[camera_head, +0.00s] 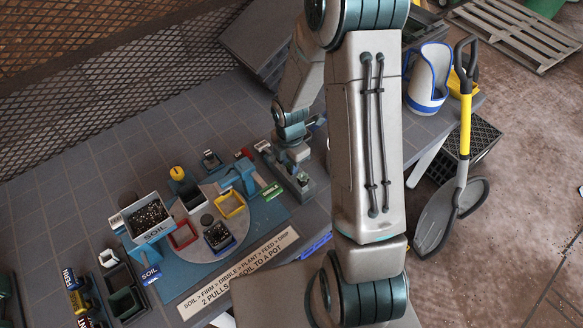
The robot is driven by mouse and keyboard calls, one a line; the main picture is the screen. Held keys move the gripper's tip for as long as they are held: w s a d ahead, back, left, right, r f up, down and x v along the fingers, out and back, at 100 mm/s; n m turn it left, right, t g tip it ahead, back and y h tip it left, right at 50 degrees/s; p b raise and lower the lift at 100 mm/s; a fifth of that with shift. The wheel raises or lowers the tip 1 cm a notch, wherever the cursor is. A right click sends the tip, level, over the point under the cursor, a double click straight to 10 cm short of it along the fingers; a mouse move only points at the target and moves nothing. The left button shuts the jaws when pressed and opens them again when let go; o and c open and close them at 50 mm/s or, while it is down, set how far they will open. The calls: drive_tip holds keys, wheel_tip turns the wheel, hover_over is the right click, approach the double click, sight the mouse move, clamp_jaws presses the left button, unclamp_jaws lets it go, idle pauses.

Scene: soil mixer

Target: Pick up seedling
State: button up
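A narrow grey rack (276,161) stands on the workbench to the right of the round turntable. A small seedling (303,179) with a bit of green shows at its near end, very small in view. My gripper (299,165) points down close over this near end, right at the seedling. Its fingers are tiny and partly merge with the rack, so I cannot tell whether they are open, or whether they touch the seedling.
The turntable (178,243) carries several small pots, with a soil hopper (148,219) at its left. A blue press-like tool (243,172) stands left of the rack. A lettered sign (238,273) runs along the bench front. A shovel (463,140) stands at the right.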

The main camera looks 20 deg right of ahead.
drive_tip(key=shift+r, duration=0.15)
drive_tip(key=shift+r, duration=0.65)
wheel_tip(320, 180, up, 3)
drive_tip(key=shift+d+f, duration=0.1)
drive_tip(key=s+d+r, duration=0.6)
drive_tip(key=d, duration=0.4)
drive_tip(key=shift+r, duration=0.3)
drive_tip(key=shift+a, duration=0.1)
